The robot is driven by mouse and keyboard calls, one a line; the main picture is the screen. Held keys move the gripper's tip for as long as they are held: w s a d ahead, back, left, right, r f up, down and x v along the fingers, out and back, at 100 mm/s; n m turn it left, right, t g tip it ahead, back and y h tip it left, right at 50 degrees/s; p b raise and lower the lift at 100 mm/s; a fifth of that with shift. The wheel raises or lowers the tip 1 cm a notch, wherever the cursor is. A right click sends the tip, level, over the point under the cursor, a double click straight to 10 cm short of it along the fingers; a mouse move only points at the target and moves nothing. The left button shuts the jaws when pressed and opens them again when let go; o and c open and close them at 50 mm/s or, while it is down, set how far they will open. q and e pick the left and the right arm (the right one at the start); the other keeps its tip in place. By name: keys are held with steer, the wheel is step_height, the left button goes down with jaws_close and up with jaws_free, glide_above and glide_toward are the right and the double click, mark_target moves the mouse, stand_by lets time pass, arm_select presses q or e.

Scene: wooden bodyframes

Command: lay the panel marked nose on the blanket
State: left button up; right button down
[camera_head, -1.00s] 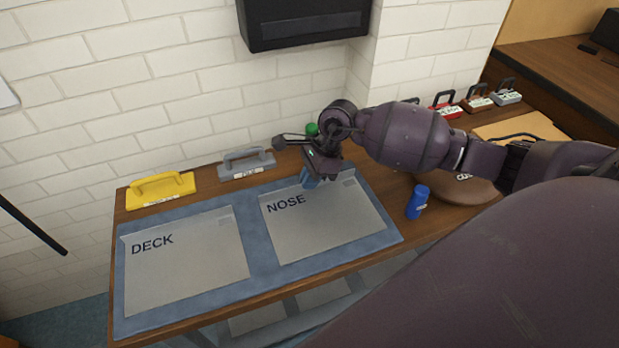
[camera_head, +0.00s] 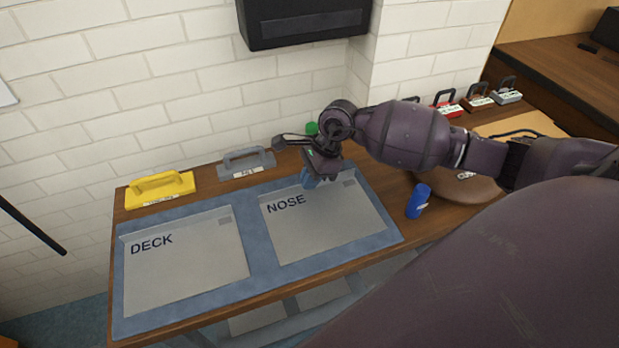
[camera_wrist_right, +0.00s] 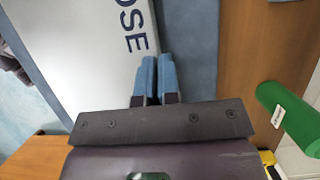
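The panel marked NOSE (camera_head: 325,225) is a flat grey sheet lying on the right half of the blue blanket (camera_head: 262,268). Its lettering also shows in the wrist view (camera_wrist_right: 90,50). My right gripper (camera_head: 309,182) is at the panel's far edge, pointing down. My left gripper is not in view.
A panel marked DECK (camera_head: 185,265) lies on the blanket's left half. A yellow handled tool (camera_head: 160,190) and a grey one (camera_head: 246,165) stand behind. A blue bottle (camera_head: 418,201) and a brown round object (camera_head: 465,188) are right, and a green bottle (camera_wrist_right: 290,118) is near the gripper.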

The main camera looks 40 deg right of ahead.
steer(key=c, duration=0.7)
jaws_free()
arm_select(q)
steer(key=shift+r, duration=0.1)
arm_select(e)
steer(key=shift+r, duration=0.15)
steer(key=shift+r+p, duration=1.6)
steer(key=shift+r, duration=1.85)
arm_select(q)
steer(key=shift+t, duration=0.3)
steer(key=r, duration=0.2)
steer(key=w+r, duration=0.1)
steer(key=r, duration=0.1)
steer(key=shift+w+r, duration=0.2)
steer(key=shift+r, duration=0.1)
arm_select(e)
steer(key=shift+f, duration=0.1)
